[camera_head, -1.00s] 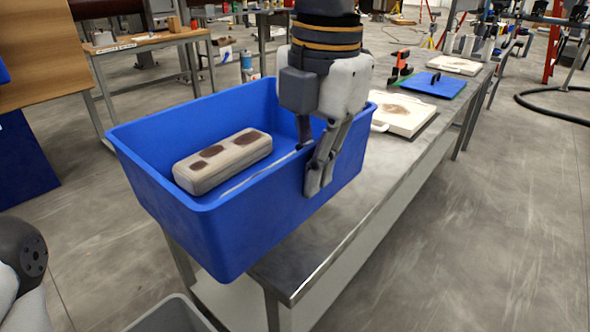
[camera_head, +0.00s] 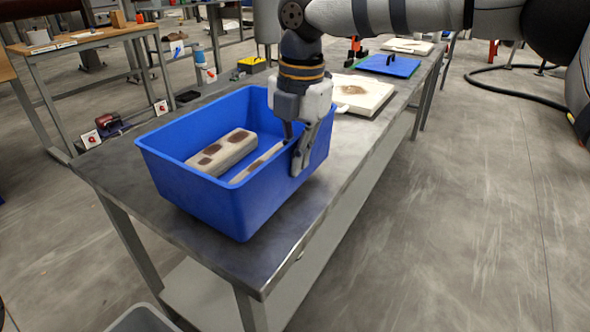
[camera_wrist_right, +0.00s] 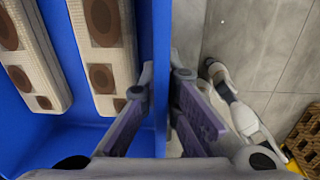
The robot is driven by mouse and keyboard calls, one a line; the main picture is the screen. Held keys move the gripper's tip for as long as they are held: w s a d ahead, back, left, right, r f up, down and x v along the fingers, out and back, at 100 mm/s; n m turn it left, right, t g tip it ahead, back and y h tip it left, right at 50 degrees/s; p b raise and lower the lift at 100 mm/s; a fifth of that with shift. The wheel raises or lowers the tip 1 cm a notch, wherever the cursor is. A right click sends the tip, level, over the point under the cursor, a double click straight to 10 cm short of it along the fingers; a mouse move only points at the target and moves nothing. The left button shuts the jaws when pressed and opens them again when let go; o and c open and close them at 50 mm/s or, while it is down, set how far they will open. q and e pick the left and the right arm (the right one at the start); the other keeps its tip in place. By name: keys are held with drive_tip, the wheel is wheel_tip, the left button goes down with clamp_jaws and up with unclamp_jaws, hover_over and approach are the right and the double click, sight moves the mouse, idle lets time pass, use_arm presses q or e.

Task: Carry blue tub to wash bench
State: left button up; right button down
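The blue tub (camera_head: 215,195) is over the near end of the steel bench (camera_head: 120,190), upright; I cannot tell if its base touches the top. It holds a pale block with brown spots (camera_head: 222,150) and a second one (camera_head: 258,162), partly hidden by the near wall. My right gripper (camera_head: 299,160) points down at the tub's right-hand wall. In the right wrist view its fingers (camera_wrist_right: 160,105) sit on both sides of the tub's wall (camera_wrist_right: 161,60), shut on it. Both blocks show there inside the tub. My left gripper is out of view.
On the bench beyond the tub are a pale plate with a brown stain (camera_head: 360,95), a blue plate (camera_head: 390,65) and another pale plate (camera_head: 407,46). A wooden-topped table (camera_head: 85,37) stands at the back left.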

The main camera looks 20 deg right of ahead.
wheel_tip(320, 180, down, 2)
drive_tip(key=shift+f, duration=0.25)
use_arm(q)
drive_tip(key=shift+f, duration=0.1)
use_arm(e)
drive_tip(key=shift+r, duration=0.1)
drive_tip(key=c, duration=1.8)
unclamp_jaws()
drive_tip(key=shift+s+f, duration=0.1)
drive_tip(key=shift+f, duration=0.1)
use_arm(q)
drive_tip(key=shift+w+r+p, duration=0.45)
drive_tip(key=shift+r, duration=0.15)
use_arm(e)
wheel_tip(320, 180, up, 12)
drive_tip(key=shift+s+d+r, duration=0.15)
drive_tip(key=shift+s, duration=0.15)
